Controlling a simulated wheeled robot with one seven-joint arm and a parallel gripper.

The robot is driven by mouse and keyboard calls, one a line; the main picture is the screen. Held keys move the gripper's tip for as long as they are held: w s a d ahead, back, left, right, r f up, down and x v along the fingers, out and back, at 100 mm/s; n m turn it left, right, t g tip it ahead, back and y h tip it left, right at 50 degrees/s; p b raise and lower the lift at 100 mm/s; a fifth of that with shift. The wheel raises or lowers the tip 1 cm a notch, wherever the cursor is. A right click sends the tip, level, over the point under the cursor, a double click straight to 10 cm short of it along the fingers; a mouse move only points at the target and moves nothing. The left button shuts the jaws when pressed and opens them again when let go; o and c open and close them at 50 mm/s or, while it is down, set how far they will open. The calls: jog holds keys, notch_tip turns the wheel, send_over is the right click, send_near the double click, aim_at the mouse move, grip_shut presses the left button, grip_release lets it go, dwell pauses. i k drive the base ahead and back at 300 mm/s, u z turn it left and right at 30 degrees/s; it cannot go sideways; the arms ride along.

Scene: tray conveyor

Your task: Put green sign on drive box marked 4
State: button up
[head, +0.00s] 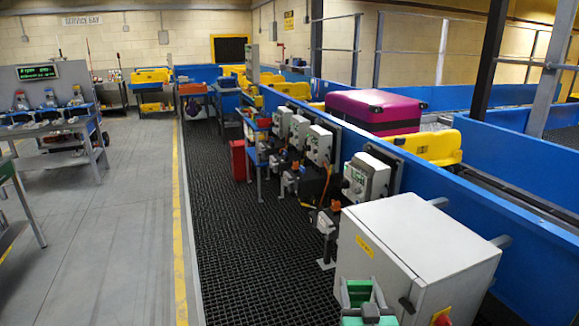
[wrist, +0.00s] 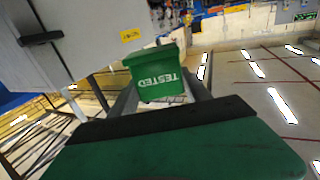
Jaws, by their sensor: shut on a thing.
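My gripper (wrist: 163,98) is shut on a green sign (wrist: 157,74) with white "TESTED" lettering, upside down in the wrist view. In the head view the sign (head: 357,288) shows small at the bottom, in front of the grey cabinet. Several pale drive boxes stand in a row along the blue conveyor wall: the nearest (head: 366,178), a second (head: 319,145), a third (head: 298,132) and a farther one (head: 283,120). Their numbers are too small to read, so I cannot tell which is marked 4.
A large grey cabinet (head: 420,240) with a yellow label and red knob stands close at right. A magenta suitcase (head: 375,110) lies in the conveyor. Motors and cables sit below the boxes. Dark grating (head: 240,250) is clear left of them. A red bin (head: 238,160) stands farther back.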

aim_at(375, 162)
jog(key=u, duration=0.8)
jog(key=i, duration=3.25)
jog(key=z, duration=0.95)
jog(key=i, duration=0.7)
jog(key=z, duration=0.5)
